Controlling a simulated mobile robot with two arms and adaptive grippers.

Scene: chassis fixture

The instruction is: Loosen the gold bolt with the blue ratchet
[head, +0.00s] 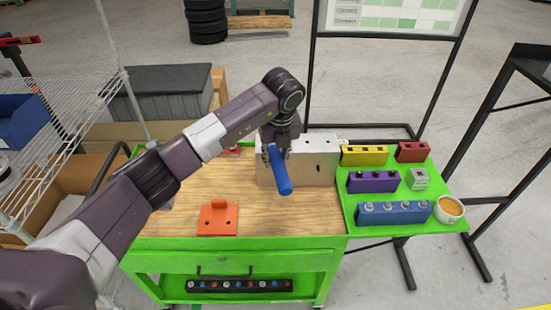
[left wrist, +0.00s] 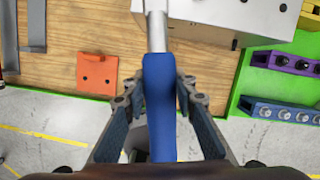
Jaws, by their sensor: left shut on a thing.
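My left gripper (head: 278,150) is shut on the blue ratchet (head: 281,175) in front of the pale metal chassis block (head: 318,170). The ratchet's blue handle slants down toward the front of the bench. In the left wrist view the handle (left wrist: 160,95) lies between my two fingers (left wrist: 160,88), and its silver shaft runs up toward the block (left wrist: 240,15). The ratchet's head is out of that view, and my gripper covers it in the head view. I cannot make out the gold bolt in either view. My right gripper is not in view.
An orange bracket (head: 218,218) lies on the wooden top. At the right, yellow (head: 364,155), red (head: 411,152), purple (head: 373,181) and blue (head: 394,213) holders and a small bowl (head: 449,209) stand on the green shelf. The front of the wooden top is mostly clear.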

